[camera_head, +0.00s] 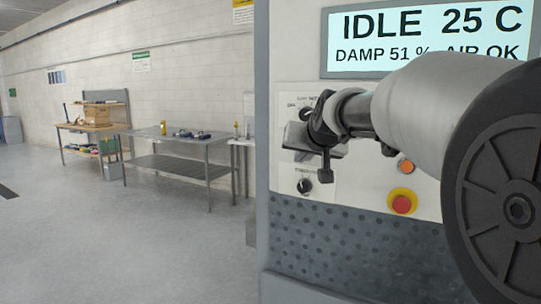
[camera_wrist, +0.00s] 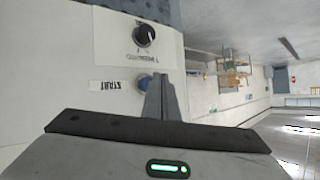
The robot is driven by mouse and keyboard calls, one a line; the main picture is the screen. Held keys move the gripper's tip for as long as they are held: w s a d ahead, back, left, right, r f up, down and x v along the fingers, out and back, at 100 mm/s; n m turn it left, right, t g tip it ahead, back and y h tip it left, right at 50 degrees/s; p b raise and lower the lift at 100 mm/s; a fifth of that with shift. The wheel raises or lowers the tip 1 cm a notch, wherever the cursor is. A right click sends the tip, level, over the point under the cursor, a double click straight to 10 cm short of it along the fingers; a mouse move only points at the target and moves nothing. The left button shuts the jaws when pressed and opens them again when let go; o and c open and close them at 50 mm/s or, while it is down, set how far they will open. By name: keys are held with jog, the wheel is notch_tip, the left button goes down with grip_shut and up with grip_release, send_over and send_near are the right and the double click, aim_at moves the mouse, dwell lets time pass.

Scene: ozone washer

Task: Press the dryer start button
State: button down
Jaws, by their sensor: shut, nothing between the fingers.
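The blue start button (camera_wrist: 143,80) shows in the wrist view beside an upside-down START label (camera_wrist: 109,86), on the light control panel. My gripper (camera_wrist: 160,80) is shut and empty. Its fingertips overlap the button's right side in this view; I cannot tell whether they touch it. In the head view my arm reaches across the panel from the right, and the button is hidden there. The dryer display (camera_head: 430,38) reads IDLE, 25 C, DAMP 51 %, AIR OK.
A black timer knob (camera_head: 304,186) sits low on the panel and also shows in the wrist view (camera_wrist: 144,35). An orange button (camera_head: 406,167) and a red stop button (camera_head: 402,204) in a yellow ring are to the right. A metal table (camera_head: 180,140) stands far left, with open floor before it.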

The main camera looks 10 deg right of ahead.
jog(key=shift+w+d, duration=0.1)
jog(key=shift+w, duration=0.05)
dwell(0.5)
jog(key=shift+w+d, duration=0.15)
jog(key=shift+w, duration=0.05)
jog(key=shift+w+d, duration=0.3)
jog(key=shift+w, duration=0.1)
dwell(0.8)
dwell(0.4)
jog(key=shift+s+a+b, duration=0.3)
jog(key=shift+s+a, duration=0.25)
jog(key=shift+s, duration=0.2)
jog(key=shift+s+a, duration=0.75)
jog(key=shift+s, duration=0.3)
jog(key=shift+s+a, duration=0.7)
jog(key=shift+s, duration=0.3)
